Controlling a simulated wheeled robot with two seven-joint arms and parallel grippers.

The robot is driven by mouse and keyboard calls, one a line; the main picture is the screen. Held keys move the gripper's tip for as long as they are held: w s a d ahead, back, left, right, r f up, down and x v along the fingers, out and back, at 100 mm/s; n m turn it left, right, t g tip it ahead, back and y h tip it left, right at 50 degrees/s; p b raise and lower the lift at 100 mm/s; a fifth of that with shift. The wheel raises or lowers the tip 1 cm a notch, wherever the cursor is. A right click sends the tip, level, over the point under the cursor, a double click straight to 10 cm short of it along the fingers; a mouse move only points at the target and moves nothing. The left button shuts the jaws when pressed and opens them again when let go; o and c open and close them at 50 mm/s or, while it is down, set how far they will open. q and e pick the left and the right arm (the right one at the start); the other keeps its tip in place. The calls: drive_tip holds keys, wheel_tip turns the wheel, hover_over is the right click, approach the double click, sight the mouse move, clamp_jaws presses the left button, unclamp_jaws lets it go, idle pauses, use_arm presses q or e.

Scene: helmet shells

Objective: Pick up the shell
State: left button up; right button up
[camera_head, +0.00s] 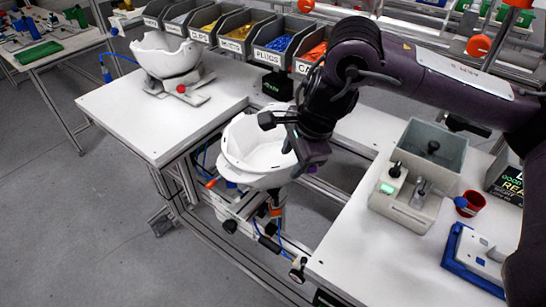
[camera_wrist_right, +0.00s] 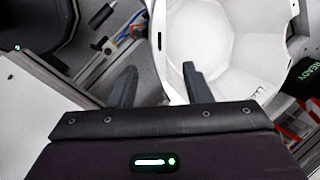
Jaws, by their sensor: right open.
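A white helmet shell (camera_head: 245,153) sits open side up in a fixture in the gap between the white tables. My right gripper (camera_head: 277,131) is open at the shell's right rim. In the right wrist view the gripper (camera_wrist_right: 158,82) has its two fingers apart, with the shell's white wall edge between them in the picture. The shell's hollow inside (camera_wrist_right: 225,45) shows to the right. I cannot tell whether either finger touches it. A second white shell (camera_head: 163,53) rests on a stand on the left table. My left gripper is not in view.
Labelled bins (camera_head: 238,32) of small parts line the back of the left table (camera_head: 120,112). On the right table stand a grey bin (camera_head: 437,143), a red cup (camera_head: 469,204) and a blue-edged fixture (camera_head: 476,258). Blue hoses and frame rails lie around the shell's fixture.

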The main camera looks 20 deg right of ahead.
sight(289, 164)
drive_tip(key=x, duration=0.3)
drive_tip(key=shift+w+d+f, duration=0.15)
drive_tip(key=shift+w, duration=0.1)
drive_tip(key=shift+a+f, duration=0.2)
drive_tip(key=shift+f, duration=0.05)
drive_tip(key=x, duration=0.1)
drive_tip(key=p+x, duration=0.1)
drive_tip(key=x, duration=0.2)
drive_tip(key=shift+s+a+f+p, duration=0.1)
drive_tip(key=shift+a+f+p, duration=0.25)
drive_tip(key=shift+r, duration=0.1)
clamp_jaws()
